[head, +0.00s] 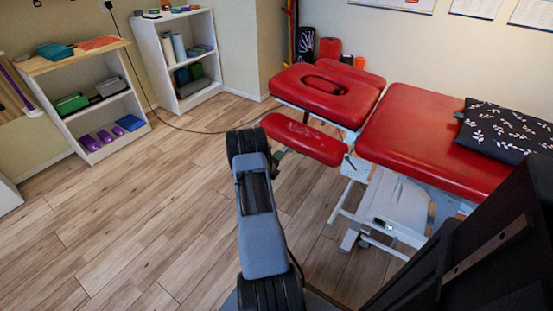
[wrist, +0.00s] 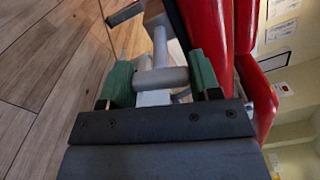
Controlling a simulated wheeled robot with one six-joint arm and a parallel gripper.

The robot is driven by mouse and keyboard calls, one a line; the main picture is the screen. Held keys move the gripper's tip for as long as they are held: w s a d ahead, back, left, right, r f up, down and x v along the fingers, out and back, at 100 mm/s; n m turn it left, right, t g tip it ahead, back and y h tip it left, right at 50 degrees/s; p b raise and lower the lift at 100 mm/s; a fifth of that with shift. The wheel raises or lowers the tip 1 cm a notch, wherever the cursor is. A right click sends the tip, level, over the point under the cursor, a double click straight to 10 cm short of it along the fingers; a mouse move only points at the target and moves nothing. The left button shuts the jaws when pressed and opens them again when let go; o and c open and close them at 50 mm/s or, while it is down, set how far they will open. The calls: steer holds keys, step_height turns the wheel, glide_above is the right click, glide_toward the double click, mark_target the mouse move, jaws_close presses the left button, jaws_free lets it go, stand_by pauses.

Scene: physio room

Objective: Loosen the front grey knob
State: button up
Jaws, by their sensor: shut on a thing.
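The red treatment table (head: 420,135) has a separate front arm pad (head: 305,139). My gripper (head: 280,153) reaches under the near end of this pad in the head view, where my arm hides much of the spot. In the wrist view, the green-padded fingers of my gripper (wrist: 160,74) stand either side of a grey knob (wrist: 162,79) and are shut on it. The knob looks like a short grey cylinder lying across the gap, beside a pale metal post (wrist: 160,46). The red padding (wrist: 210,28) is close by. The knob's turn cannot be judged.
A dark patterned pillow (head: 505,128) lies on the table. The table's white frame (head: 395,205) and a second dark lever (head: 347,160) are right of my gripper. Two shelves (head: 90,95) stand at the back left. The wooden floor (head: 130,215) on the left is clear.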

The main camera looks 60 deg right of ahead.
steer(key=shift+n+p, duration=0.35)
steer(key=shift+n, duration=1.25)
steer(key=o, duration=0.9)
steer(key=a+p, duration=0.2)
steer(key=a, duration=1.2)
steer(key=shift+d, duration=0.1)
